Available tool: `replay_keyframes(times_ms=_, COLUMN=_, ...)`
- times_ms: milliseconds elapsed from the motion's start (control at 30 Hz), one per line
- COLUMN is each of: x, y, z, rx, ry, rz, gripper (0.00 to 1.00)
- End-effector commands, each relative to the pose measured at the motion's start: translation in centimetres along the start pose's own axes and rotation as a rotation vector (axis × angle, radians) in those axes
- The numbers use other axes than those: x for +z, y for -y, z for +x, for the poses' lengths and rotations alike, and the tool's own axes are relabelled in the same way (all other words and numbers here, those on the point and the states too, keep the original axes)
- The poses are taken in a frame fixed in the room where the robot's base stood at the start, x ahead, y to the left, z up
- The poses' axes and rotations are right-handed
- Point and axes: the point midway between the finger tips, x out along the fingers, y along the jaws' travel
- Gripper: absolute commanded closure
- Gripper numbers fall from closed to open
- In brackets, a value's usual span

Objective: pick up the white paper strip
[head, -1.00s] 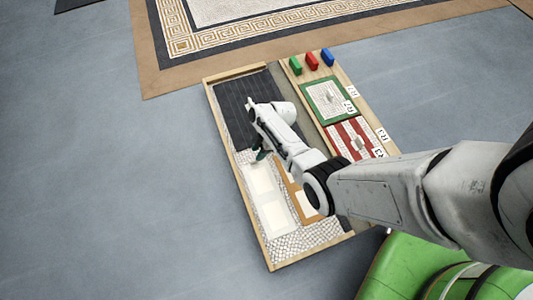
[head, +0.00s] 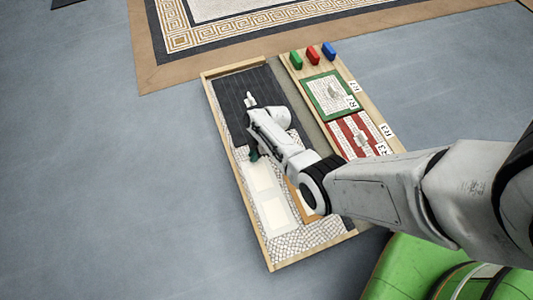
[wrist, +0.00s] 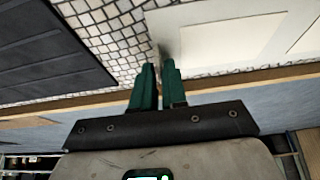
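The white paper strip shows in the wrist view (wrist: 182,52) as a pale band around cream rectangles, lying over small white mosaic stones. It also shows in the head view (head: 267,204), in the lower left part of the wooden frame. My gripper (wrist: 159,67) has two green fingers close together, with a narrow gap between them. Their tips are at the left end of the strip in the wrist view. I cannot tell whether the strip's edge is between them. In the head view the gripper (head: 254,156) is low at the strip's upper end, mostly hidden by my arm.
A wooden frame (head: 228,158) surrounds the work. A dark ribbed panel (head: 232,98) lies at its upper left. Green-bordered (head: 332,96) and red-striped (head: 340,136) panels lie at right, below green, red and blue blocks (head: 312,53). The blue-grey floor outside is clear.

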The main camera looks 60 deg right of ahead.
Motion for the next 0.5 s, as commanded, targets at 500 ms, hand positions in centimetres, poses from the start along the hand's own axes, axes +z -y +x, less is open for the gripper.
replay_keyframes(times_ms=500, x=0.01, y=0.02, z=0.01, rx=0.000, ry=0.000, rz=0.000, gripper=1.00)
